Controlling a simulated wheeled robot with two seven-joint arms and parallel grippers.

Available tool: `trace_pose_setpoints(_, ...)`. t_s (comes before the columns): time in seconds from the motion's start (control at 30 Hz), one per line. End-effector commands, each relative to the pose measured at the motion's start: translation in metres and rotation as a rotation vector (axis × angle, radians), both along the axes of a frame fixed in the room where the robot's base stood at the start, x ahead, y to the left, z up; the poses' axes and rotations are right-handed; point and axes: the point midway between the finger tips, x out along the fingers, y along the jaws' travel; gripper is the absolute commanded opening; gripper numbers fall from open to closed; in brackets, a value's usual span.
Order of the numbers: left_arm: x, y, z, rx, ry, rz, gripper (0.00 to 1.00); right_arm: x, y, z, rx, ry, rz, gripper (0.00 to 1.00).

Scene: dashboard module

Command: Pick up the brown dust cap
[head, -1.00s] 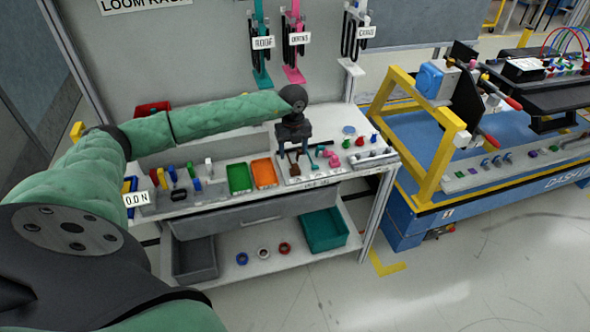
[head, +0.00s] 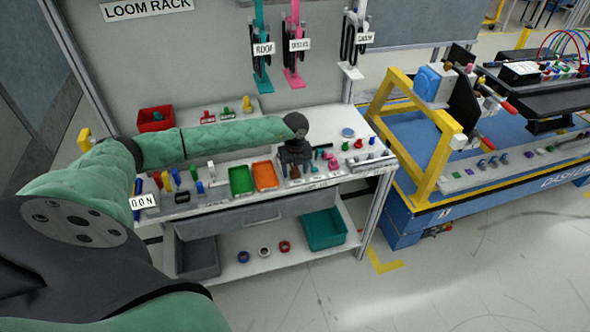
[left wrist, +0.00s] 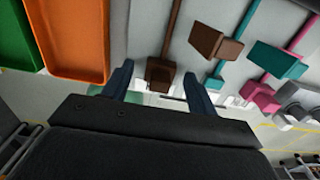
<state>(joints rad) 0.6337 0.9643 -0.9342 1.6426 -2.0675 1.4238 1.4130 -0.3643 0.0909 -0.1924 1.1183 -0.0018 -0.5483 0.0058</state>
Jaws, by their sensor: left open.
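In the left wrist view, a brown block-shaped piece (left wrist: 160,76) with a brown cord or stem lies between the fingers of my left gripper (left wrist: 157,84). I cannot tell for sure which of the two is the dust cap. In the head view my left gripper (head: 295,166) points down low over the right half of the bench, hiding most of the brown parts. The jaws are open, with no grip seen. My right gripper is not in view.
Green tray (head: 241,180) and orange tray (head: 265,176) stand just left of the gripper. Teal and pink pieces (left wrist: 262,98) lie close to its right. The loom rack (head: 200,60) rises behind. A yellow frame (head: 440,160) stands on the blue bench to the right.

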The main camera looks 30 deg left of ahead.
Motion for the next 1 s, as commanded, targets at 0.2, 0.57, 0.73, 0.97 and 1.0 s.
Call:
trace_pose_setpoints(0.2, -0.0001, -0.0002, -0.0055, -0.001, -0.001, 0.000, 0.58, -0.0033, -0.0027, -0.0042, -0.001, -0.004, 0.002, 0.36)
trace_pose_setpoints(0.57, -0.0001, 0.0000, -0.0053, -0.001, -0.001, 0.000, 0.19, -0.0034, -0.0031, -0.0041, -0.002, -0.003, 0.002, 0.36)
trace_pose_setpoints(0.73, -0.0001, 0.0000, -0.0052, -0.001, -0.001, 0.000, 0.04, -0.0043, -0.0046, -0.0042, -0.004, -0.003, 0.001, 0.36)
trace_pose_setpoints(0.97, -0.0001, 0.0001, -0.0050, -0.001, -0.001, 0.000, 0.04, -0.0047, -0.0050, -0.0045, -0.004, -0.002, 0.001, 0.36)
trace_pose_setpoints(1.0, 0.0001, 0.0001, -0.0046, -0.001, -0.001, 0.000, 0.04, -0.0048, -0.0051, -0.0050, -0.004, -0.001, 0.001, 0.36)
